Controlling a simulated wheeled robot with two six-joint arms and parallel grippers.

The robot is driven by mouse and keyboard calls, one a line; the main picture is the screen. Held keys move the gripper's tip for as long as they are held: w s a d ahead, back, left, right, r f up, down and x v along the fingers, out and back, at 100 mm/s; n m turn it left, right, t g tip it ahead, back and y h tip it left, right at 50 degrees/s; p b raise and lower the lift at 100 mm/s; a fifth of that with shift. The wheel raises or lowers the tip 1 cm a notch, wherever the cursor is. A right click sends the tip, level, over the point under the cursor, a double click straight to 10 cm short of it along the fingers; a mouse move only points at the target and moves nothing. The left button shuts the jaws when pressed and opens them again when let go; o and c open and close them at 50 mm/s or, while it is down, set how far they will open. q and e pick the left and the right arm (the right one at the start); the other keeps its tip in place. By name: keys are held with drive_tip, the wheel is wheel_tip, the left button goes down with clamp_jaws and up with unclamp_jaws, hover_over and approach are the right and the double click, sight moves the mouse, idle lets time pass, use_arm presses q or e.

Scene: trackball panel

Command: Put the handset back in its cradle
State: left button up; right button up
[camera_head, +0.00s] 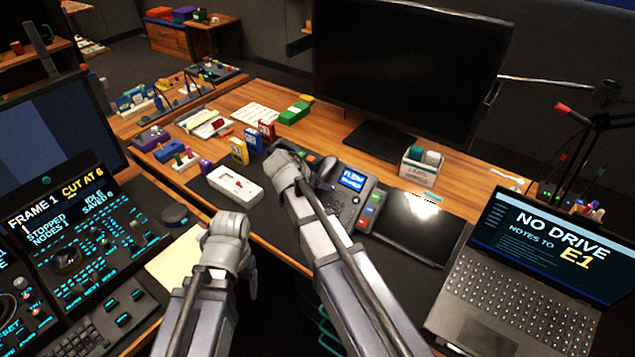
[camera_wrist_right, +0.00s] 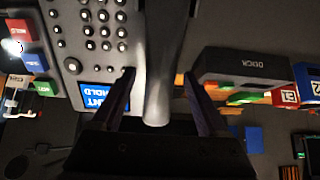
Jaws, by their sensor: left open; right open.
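The desk phone (camera_head: 362,202), with a lit blue screen and coloured keys, stands just right of my right gripper (camera_head: 312,174) in the head view. In the right wrist view its keypad (camera_wrist_right: 103,22) fills the upper left. The grey handset (camera_wrist_right: 158,45) runs upright there beside the keypad, between the two spread fingers of my right gripper (camera_wrist_right: 159,76). The fingers are open on either side of it, with gaps showing. Its far part is out of view, and I cannot tell whether it rests in the cradle. My left gripper (camera_head: 228,236) is apart from the phone, over the desk's front edge.
A white box with a red button (camera_head: 235,184) lies left of the phone. A black pad (camera_head: 420,228) and a laptop (camera_head: 515,290) lie to the right. A monitor (camera_head: 405,65) stands behind. A control console (camera_head: 75,260) fills the left.

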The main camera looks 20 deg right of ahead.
drive_tip(key=p+v, duration=0.5)
drive_tip(key=v, duration=0.2)
drive_tip(key=shift+s+a+r+p, duration=0.2)
drive_tip(key=shift+a+r+p, duration=0.05)
drive_tip(key=shift+p, duration=0.1)
drive_tip(key=s+a+f+n+g+y, duration=0.1)
drive_tip(key=s+a+n, duration=0.2)
drive_tip(key=s, duration=0.4)
drive_tip(key=s+a+f+n+g+y+p, duration=0.1)
drive_tip(key=s+a+n+g+y, duration=0.1)
drive_tip(key=s+a+n, duration=0.2)
drive_tip(key=s+a+f+n+g+y, duration=0.1)
drive_tip(key=s+a+n+g+y, duration=0.1)
drive_tip(key=s+n, duration=0.5)
drive_tip(key=s+a, duration=0.1)
drive_tip(key=s, duration=0.2)
drive_tip(key=shift+s+a+f+p, duration=0.15)
drive_tip(key=shift+s+f+p, duration=0.2)
drive_tip(key=shift+s, duration=0.05)
